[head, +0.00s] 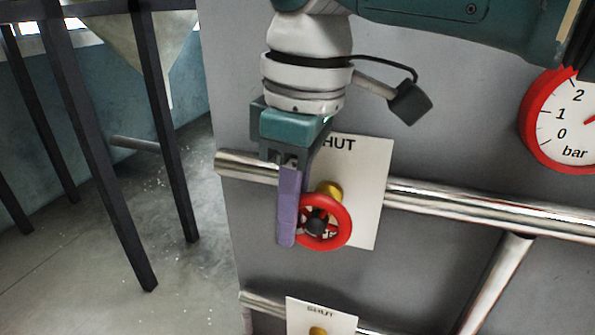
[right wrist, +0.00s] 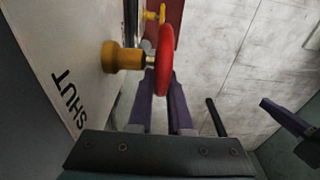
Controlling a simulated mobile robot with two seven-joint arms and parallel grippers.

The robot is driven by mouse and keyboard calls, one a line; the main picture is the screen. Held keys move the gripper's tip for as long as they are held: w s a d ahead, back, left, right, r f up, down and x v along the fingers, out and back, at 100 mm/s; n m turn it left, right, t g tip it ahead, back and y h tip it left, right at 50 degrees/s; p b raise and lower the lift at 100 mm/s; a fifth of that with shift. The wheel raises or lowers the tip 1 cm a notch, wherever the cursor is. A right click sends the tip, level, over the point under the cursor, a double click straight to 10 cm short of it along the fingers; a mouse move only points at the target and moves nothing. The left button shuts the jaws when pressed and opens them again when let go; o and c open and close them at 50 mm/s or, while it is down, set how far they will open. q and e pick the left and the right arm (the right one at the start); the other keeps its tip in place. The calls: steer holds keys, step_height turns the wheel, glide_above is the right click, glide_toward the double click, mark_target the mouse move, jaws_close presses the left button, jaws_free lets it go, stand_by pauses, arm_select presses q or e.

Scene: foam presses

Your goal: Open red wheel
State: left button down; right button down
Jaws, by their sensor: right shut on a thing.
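The red wheel (head: 346,222) sits on a yellow valve stem (head: 330,190) in front of a white "SHUT" plate (head: 368,195). My right gripper (head: 289,243) comes down from above at the wheel's left side. In the right wrist view, the wheel's rim (right wrist: 165,55) lies between the two purple fingers (right wrist: 165,85), which are shut on it. A purple finger-like part at the right of that view looks like my left gripper (right wrist: 266,104); its jaw state cannot be told.
A steel pipe (head: 480,205) runs across the grey panel (head: 440,265). A pressure gauge (head: 530,125) is at the upper right. A second "SHUT" plate (head: 340,323) is below. Dark frame legs (head: 110,190) stand on the floor at left.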

steer(key=c, duration=0.8)
jaws_free()
steer(key=shift+c, duration=0.2)
steer(key=r+b, duration=0.1)
steer(key=r, duration=0.2)
steer(key=r+b, duration=0.1)
steer(key=r, duration=0.2)
steer(key=d+r+b, duration=0.1)
steer(key=r, duration=0.3)
steer(key=shift+s, duration=0.15)
